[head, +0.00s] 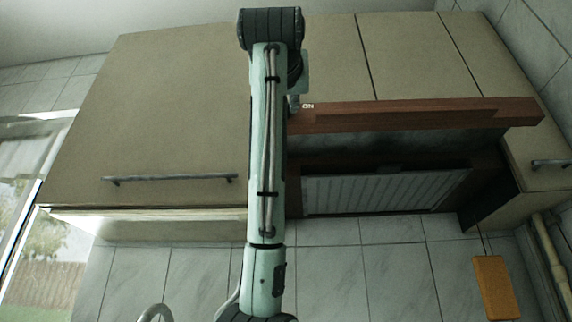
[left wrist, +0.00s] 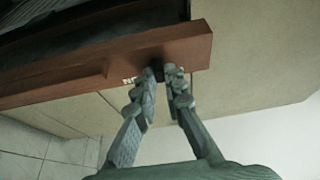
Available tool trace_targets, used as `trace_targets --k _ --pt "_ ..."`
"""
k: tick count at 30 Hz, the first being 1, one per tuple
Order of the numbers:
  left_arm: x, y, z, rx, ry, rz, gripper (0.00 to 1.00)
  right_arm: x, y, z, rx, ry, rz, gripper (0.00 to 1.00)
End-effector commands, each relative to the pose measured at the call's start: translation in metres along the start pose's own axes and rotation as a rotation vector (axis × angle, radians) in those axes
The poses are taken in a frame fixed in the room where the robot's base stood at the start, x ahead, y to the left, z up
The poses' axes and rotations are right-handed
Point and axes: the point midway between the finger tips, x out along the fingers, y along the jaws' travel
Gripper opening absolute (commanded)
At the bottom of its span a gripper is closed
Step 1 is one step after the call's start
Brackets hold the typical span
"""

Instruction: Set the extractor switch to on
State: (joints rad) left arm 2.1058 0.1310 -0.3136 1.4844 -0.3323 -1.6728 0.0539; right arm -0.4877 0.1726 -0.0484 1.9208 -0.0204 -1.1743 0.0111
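The extractor hood's wooden front (head: 420,115) runs across the right half of the head view. It also shows in the left wrist view (left wrist: 60,88), with a small pale label (left wrist: 129,80) on it. The label reads ON in the head view (head: 308,106). A small dark switch (left wrist: 158,71) sits near the end of the wood. My left gripper (left wrist: 161,76) has its fingertips close around the switch, a narrow gap between them; I cannot tell whether they touch it. In the head view my left arm hides most of that gripper and the switch. My right gripper is not in view.
Beige wall cabinets (head: 180,110) flank the hood, with a bar handle (head: 170,179) low on the left one. A pale slatted panel (head: 380,192) lies under the hood. An orange board (head: 496,287) hangs at the right. A window is at the far left.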

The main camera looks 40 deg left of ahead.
Motion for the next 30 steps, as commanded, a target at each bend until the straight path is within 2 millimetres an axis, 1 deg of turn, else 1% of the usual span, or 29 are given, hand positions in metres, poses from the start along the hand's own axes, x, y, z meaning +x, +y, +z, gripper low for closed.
trace_targets --k 12,14,19,26,27,30 --pt "-0.001 0.001 0.0 0.0 0.001 0.0 0.0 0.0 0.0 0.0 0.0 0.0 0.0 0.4" --pt "-0.001 0.004 0.0 0.0 0.0 0.001 0.0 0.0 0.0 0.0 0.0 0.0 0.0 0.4" --pt "-0.001 0.023 -0.001 0.0 0.002 0.003 0.0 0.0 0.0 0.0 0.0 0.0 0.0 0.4" --pt "-0.001 0.022 -0.001 -0.001 0.003 0.001 0.0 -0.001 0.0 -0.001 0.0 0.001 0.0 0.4" --pt "-0.001 0.022 -0.001 -0.001 0.003 0.001 0.13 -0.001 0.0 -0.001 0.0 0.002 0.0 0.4" --pt "-0.001 0.022 -0.001 -0.001 0.003 0.0 0.25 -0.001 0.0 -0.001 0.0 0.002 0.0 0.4"
